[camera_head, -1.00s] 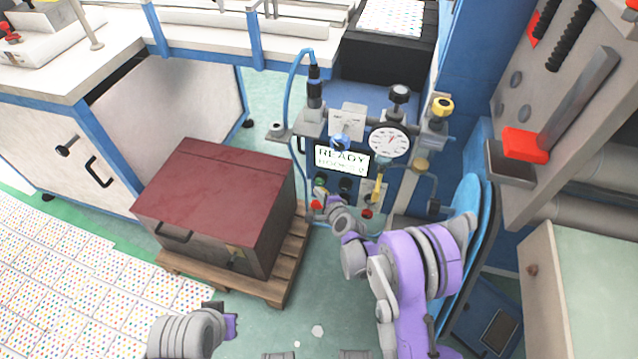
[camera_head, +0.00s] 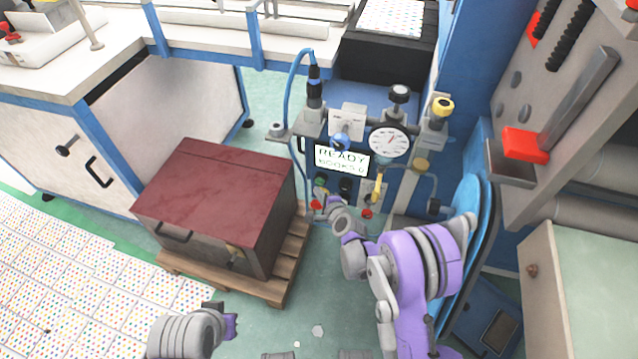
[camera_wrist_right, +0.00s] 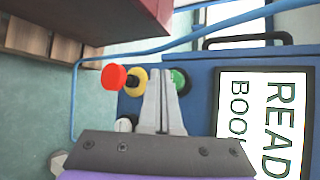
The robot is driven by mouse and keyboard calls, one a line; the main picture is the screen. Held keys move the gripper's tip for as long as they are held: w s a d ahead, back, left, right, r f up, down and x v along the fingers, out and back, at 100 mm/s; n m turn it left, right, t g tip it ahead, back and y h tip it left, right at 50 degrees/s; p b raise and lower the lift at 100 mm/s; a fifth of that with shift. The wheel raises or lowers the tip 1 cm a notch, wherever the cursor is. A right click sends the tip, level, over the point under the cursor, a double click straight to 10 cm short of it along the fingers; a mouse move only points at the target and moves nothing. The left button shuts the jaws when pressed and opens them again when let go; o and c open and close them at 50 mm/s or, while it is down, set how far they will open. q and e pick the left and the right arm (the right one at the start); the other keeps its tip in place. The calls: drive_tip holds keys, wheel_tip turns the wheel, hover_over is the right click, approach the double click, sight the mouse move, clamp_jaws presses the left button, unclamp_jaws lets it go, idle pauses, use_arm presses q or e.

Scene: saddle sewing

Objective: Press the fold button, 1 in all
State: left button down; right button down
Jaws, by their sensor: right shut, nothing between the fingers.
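The blue control panel (camera_head: 400,178) has a lit display (camera_head: 341,160) that reads READY, with a books line under it. A green button (camera_head: 320,183) sits at the panel's left, with a red button (camera_head: 316,205) below it. No label naming the fold button is readable. My right gripper (camera_head: 324,204) is shut and empty, in front of these buttons. In the right wrist view its fingertips (camera_wrist_right: 160,73) lie between the green button (camera_wrist_right: 181,80) and the red mushroom button (camera_wrist_right: 113,77); I cannot tell whether they touch anything. My left gripper (camera_head: 230,326) is low at the left; its jaws are unclear.
A dark red box (camera_head: 215,195) stands on a wooden pallet (camera_head: 285,278) left of the panel. A gauge (camera_head: 389,140) and a blue hose (camera_head: 292,90) are close above the buttons. A machine frame with a red block (camera_head: 525,146) is at right.

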drive_tip(key=shift+w, duration=0.1)
idle(0.7)
drive_tip(key=shift+w+d, duration=0.1)
drive_tip(key=shift+w, duration=0.2)
